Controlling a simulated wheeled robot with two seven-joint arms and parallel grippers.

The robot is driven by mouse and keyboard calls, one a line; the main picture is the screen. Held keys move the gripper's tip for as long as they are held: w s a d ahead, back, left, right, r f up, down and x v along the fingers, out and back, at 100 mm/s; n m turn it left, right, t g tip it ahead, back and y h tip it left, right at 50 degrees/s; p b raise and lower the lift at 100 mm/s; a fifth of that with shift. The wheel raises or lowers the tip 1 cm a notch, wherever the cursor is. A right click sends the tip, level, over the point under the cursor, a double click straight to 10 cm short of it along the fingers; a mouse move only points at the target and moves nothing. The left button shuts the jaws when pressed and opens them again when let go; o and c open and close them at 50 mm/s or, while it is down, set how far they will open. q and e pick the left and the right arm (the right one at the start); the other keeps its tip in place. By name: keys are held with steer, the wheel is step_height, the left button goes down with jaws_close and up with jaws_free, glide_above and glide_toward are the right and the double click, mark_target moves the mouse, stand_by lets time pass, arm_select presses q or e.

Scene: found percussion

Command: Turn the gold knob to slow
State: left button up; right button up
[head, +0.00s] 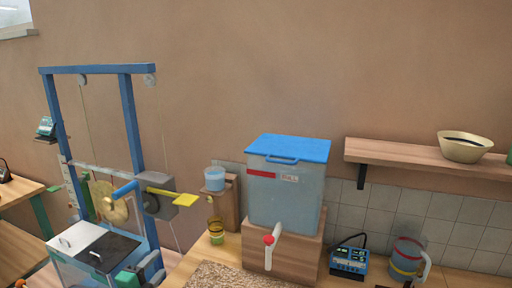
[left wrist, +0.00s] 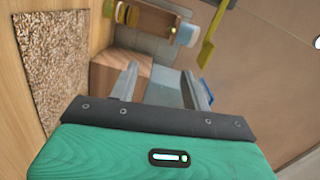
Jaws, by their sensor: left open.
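I cannot pick out a gold knob for certain in either view. A small blue box with a display and small controls (head: 350,258) stands on the counter right of the water tank in the head view; its details are too small to read. A gold-coloured disc (head: 103,203) hangs in the blue frame at left, partly behind a blue handle. My left gripper (head: 135,276) is green, low in the head view, in front of the blue frame and well left of the blue box. In the left wrist view its grey fingers (left wrist: 161,72) are apart, with nothing held. My right gripper is not in view.
A blue-lidded tank (head: 285,190) with a white tap stands on a wooden block. A yellow lever (head: 172,193) sticks out from the blue frame (head: 131,130). A brown mat (head: 225,275) lies on the counter. A kettle-like jug (head: 405,258) stands right, below a shelf (head: 420,155).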

arm_select(q)
steer(key=s+d+f+n+g+y, duration=0.15)
steer(key=s+f+n+g, duration=0.35)
steer(key=s, duration=0.7)
steer(key=s+d+f+n+g+y, duration=0.15)
steer(key=s+f+n+g, duration=0.25)
steer(key=s+f+n, duration=0.5)
steer(key=s+d+f+n+g+y, duration=0.15)
steer(key=s+f+n+g, duration=0.3)
steer(key=s, duration=0.95)
step_height(320, 180, down, 30)
steer(key=f+g, duration=0.1)
steer(key=s+a+f, duration=0.2)
steer(key=s+f, duration=0.7)
steer(key=s+a+f+m+g, duration=0.1)
steer(key=s+a+f, duration=0.1)
steer(key=s+f, duration=0.7)
steer(key=shift+s+f, duration=0.4)
steer(key=shift+s, duration=0.25)
